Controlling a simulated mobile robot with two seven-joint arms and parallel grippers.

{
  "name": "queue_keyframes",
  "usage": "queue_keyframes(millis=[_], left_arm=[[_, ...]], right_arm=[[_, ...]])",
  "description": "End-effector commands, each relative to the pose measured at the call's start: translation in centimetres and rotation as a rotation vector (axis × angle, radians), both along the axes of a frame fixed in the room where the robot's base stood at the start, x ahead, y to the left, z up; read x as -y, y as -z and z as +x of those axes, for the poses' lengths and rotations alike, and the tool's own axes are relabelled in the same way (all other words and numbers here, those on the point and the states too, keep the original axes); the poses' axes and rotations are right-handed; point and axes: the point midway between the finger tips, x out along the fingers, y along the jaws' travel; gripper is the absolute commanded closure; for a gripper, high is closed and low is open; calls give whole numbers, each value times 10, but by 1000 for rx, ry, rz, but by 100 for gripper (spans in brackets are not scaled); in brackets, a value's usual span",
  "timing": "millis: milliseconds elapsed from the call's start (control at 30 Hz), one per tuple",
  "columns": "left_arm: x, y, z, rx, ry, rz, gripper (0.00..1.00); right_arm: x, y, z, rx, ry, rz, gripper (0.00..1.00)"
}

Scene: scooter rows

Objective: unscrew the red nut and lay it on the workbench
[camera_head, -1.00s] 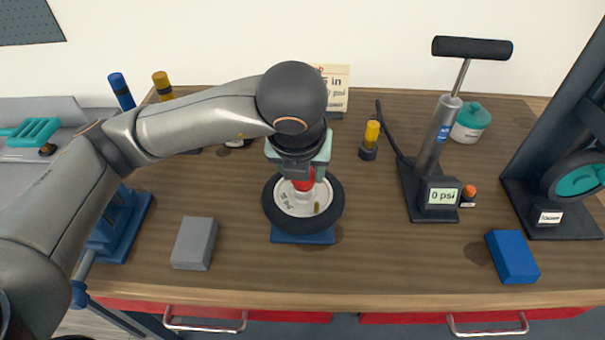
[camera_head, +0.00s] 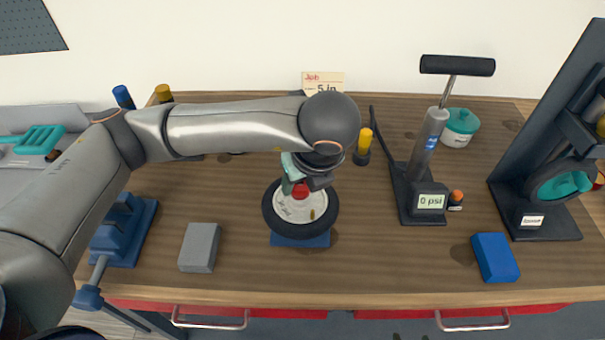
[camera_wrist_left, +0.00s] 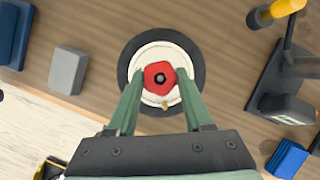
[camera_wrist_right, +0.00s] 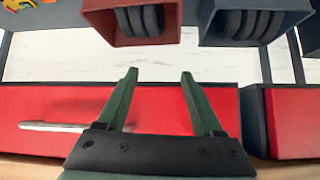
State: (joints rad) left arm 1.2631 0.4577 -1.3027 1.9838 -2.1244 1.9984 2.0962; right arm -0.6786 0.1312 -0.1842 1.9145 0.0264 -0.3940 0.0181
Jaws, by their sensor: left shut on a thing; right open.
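The red nut (camera_head: 300,190) sits at the centre of a small wheel with a black tyre (camera_head: 270,212) and a white hub. The wheel lies flat on a blue block (camera_head: 290,241) on the workbench (camera_head: 370,270). In the left wrist view the red nut (camera_wrist_left: 159,77) is between the green fingers of my left gripper (camera_wrist_left: 160,80), which is shut on it from both sides. Whether the nut is clear of the hub's thread cannot be told. My right gripper (camera_wrist_right: 160,75) is open and empty, in front of red drawers, and is out of the head view.
A grey block (camera_head: 200,247) lies left of the wheel and a blue block (camera_head: 495,257) at the right. A pump reading 0 psi (camera_head: 430,200) and a dark stand (camera_head: 540,225) occupy the right side. Bare wood lies between wheel and pump.

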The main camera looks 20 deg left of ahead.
Motion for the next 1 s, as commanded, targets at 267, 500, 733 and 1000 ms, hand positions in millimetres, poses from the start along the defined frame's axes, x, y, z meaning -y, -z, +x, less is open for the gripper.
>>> queue_keyframes(millis=[267,500,733,1000], left_arm=[[-9,-1,0,-7,-159,26,100],[-9,-1,0,-8,-286,27,100],[-9,0,-1,-10,-415,27,100],[-9,3,-2,-11,-656,28,100]], right_arm=[[0,-17,0,0,0,0,32],[0,-29,0,0,0,0,32],[0,-40,0,0,0,0,32],[0,-39,0,0,0,0,32]])
